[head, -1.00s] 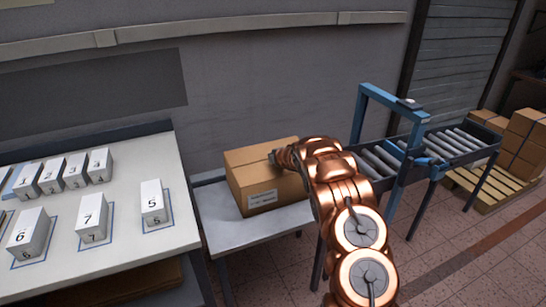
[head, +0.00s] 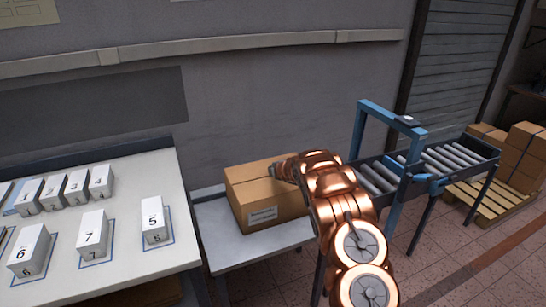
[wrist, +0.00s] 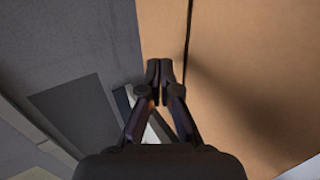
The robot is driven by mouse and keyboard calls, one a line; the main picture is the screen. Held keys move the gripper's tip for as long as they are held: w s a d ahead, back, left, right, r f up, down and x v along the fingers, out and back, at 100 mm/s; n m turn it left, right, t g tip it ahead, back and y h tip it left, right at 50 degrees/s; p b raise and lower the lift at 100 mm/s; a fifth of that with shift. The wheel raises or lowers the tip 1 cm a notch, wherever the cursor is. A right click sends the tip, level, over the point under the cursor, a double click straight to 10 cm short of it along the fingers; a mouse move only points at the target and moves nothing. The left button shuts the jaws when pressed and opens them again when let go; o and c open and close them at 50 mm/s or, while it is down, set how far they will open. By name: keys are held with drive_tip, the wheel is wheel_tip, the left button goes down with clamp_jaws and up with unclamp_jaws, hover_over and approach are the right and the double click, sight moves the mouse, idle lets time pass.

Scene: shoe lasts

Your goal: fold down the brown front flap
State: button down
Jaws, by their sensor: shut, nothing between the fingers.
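A brown cardboard box (head: 275,213) with a white label on its front stands on a small grey table. Its top looks flat, with the front flap (head: 258,188) lying level along a thin seam. The seam also shows as a dark line in the wrist view, between two brown panels (wrist: 245,75). My gripper (wrist: 159,68) is shut and empty, at the edge of the box top. In the head view, it is over the top's right part, and my arm hides the back right corner. I cannot tell whether the fingertips touch the cardboard.
A white table (head: 130,262) with numbered white blocks stands on the left. The small grey table (head: 225,245) has bare room left of the box. A blue-framed roller conveyor (head: 440,165) stands on the right, with boxes on a pallet (head: 490,200) beyond. A grey wall is behind.

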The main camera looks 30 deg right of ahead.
wheel_tip(320, 180, up, 14)
drive_tip(key=p, duration=0.5)
drive_tip(key=shift+f, duration=0.25)
drive_tip(key=shift+r, duration=0.1)
drive_tip(key=s+a+r+m+g+h, duration=0.1)
drive_tip(key=s+r+m+g+h, duration=0.4)
drive_tip(key=s+r+m, duration=0.8)
drive_tip(key=s+a+f+m+g+y, duration=0.1)
drive_tip(key=s+a+g+y, duration=0.1)
drive_tip(key=s+a, duration=0.7)
drive_tip(key=s+a+f+m+g+y+b, duration=0.1)
drive_tip(key=s+a, duration=0.9)
drive_tip(key=s, duration=1.6)
drive_tip(key=s+a+f+m+g+y, duration=0.2)
drive_tip(key=s+a+g, duration=0.3)
drive_tip(key=s+a, duration=0.5)
drive_tip(key=s+f+y, duration=0.1)
drive_tip(key=s, duration=0.6)
drive_tip(key=shift+s+f+g+b, duration=0.15)
drive_tip(key=shift+s+g+b, duration=0.1)
drive_tip(key=shift+g+b, duration=0.05)
drive_tip(key=shift+a, duration=0.1)
